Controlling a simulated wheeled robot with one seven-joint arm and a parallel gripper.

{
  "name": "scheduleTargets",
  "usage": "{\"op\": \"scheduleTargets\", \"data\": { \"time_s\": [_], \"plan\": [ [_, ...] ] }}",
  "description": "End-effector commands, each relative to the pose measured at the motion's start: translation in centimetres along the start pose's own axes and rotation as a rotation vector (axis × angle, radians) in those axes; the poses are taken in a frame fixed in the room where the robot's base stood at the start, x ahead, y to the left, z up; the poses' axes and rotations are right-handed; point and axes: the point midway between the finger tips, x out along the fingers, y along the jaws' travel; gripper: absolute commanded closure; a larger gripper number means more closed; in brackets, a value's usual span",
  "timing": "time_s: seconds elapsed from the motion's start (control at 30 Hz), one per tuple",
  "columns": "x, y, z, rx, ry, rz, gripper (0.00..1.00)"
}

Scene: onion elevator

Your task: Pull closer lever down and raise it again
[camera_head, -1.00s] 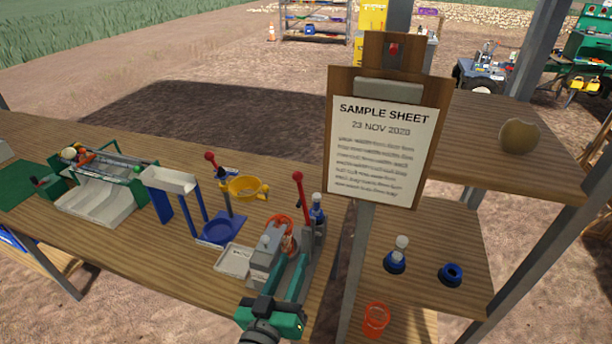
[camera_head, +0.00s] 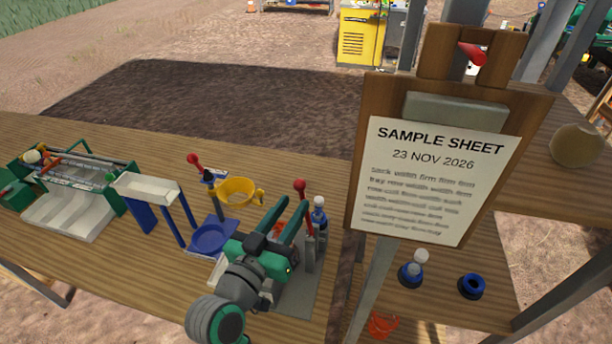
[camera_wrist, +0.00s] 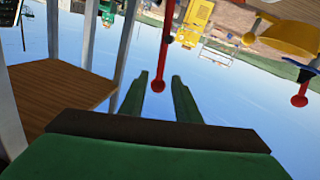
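The closer lever (camera_head: 308,222) is a red rod with a red ball on top (camera_head: 300,186). It stands nearly upright on a grey stand beside a blue bottle (camera_head: 319,212) on the table. My green gripper (camera_head: 297,206) is in front of it, with its fingers pointing toward the lever. In the wrist view, which is upside down, my gripper (camera_wrist: 157,80) has its fingers apart, and the lever's ball (camera_wrist: 159,86) shows in the gap between them. I cannot tell whether either finger touches it. My arm hides much of the closer's base.
A second red-ball lever (camera_head: 193,159) stands left, near a yellow funnel (camera_head: 236,191) and blue stand. A white chute (camera_head: 148,187) and a sorting tray (camera_head: 68,215) lie farther left. A clipboard sign (camera_head: 435,180) and post stand close on the right.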

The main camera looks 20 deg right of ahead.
Motion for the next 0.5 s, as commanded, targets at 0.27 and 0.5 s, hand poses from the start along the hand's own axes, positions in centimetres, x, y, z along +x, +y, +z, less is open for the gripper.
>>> {"op": "scheduleTargets", "data": {
  "time_s": [0.27,0.5],
  "plan": [
    [4.9,0.1,0.0,0.001,-0.001,0.003,0.70],
    [8.3,0.1,0.0,0.000,0.000,0.002,0.70]
  ]
}}
